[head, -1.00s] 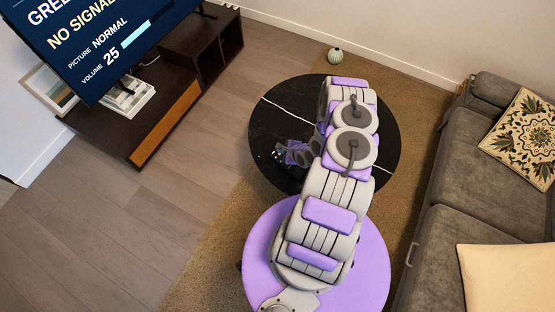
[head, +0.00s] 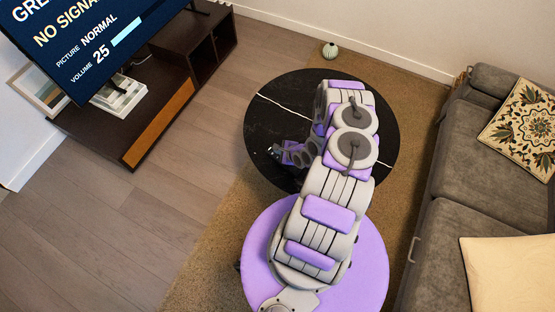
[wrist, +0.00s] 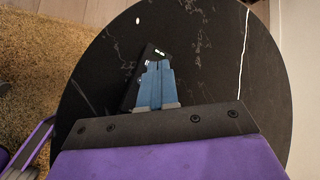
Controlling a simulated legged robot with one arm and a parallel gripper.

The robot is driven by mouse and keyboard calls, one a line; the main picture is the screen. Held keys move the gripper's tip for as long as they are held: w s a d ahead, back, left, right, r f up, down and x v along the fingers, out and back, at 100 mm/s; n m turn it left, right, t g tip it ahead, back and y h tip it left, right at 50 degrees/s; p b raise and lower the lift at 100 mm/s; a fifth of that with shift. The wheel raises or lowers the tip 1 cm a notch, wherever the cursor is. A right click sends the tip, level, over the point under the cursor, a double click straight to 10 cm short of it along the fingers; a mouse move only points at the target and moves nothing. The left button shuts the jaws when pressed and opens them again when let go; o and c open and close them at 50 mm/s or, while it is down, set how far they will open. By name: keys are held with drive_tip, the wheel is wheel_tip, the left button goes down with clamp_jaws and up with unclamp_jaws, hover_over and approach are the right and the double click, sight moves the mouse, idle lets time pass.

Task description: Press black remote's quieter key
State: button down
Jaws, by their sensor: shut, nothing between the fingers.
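The black remote (wrist: 150,56) lies on the black round table in the wrist view, with small pale and greenish marks at its far end. My gripper (wrist: 158,65) is shut and empty, its blue-grey fingers over the remote and covering much of its middle. I cannot tell whether the fingertips touch it. In the head view my gripper (head: 277,152) is at the left part of the table, and the remote cannot be made out clearly there. The TV screen (head: 90,35) reads "NO SIGNAL", picture "NORMAL" and volume 25.
The black table (head: 275,110) with white veins is otherwise mostly bare. A grey sofa (head: 445,225) with cushions stands right. A dark TV cabinet (head: 120,140) with books (head: 120,95) stands left. A small pale ribbed object (head: 330,50) is beyond the table. Wood floor lies open at left.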

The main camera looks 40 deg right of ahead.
sight(274, 155)
drive_tip(key=shift+f+b, duration=0.5)
drive_tip(key=shift+f, duration=1.4)
idle(0.5)
drive_tip(key=shift+f, duration=0.4)
drive_tip(key=shift+f, duration=0.35)
idle(0.5)
idle(0.4)
drive_tip(key=shift+r, duration=0.75)
drive_tip(key=shift+r+p, duration=1.5)
drive_tip(key=shift+r, duration=1.05)
